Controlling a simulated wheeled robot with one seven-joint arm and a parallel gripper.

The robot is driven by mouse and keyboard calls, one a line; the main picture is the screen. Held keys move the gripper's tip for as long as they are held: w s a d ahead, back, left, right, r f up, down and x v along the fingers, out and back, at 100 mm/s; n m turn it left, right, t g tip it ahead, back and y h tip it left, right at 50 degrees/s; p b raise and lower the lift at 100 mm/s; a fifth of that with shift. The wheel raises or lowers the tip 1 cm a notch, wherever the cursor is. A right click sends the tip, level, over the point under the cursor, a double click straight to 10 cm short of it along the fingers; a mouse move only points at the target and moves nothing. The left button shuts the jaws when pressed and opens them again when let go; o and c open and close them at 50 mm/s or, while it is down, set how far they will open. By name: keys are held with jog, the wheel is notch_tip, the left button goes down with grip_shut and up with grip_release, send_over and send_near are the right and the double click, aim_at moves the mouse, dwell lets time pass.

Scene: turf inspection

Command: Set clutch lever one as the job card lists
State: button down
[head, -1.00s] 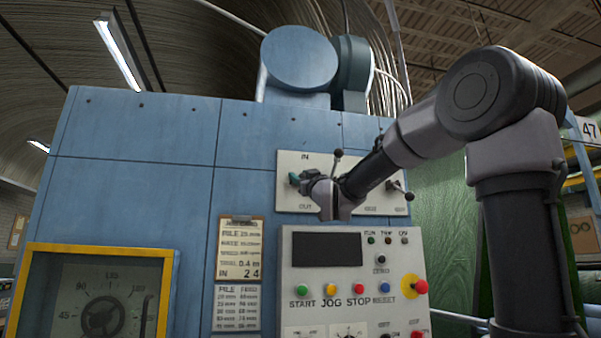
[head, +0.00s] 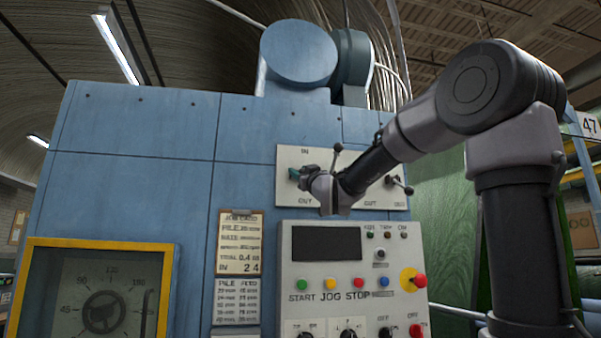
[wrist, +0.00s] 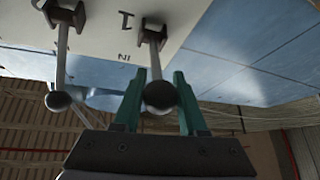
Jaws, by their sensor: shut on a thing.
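Clutch lever one (wrist: 156,65), with a dark ball knob, stands between the teal fingers of my gripper (wrist: 160,100) in the wrist view. The fingers are shut on it near the knob. In the head view my gripper (head: 294,173) is at the left of the white lever plate (head: 288,155) and hides lever one; its exact angle is hard to tell. A "1" and "IN" are printed beside it. The job card (head: 241,242) hangs below the plate; its bottom line reads "IN 2 4". Its upper lines are partly unclear.
A neighbouring lever (head: 337,160) points up close to my wrist, and another lever (head: 400,186) sits at right. It also shows a control box (head: 290,250) with buttons just below, and a yellow-framed window (head: 100,245) at lower left.

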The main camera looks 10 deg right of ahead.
jog(key=shift+a+f, duration=0.1)
jog(key=shift+a, duration=0.1)
jog(key=shift+c, duration=2.3)
grip_release()
jog(key=shift+a, duration=0.1)
jog(key=shift+d, duration=0.2)
jog(key=v, duration=1)
jog(key=shift+s+f, duration=0.15)
jog(key=shift+s, duration=0.15)
jog(key=shift+c, duration=0.3)
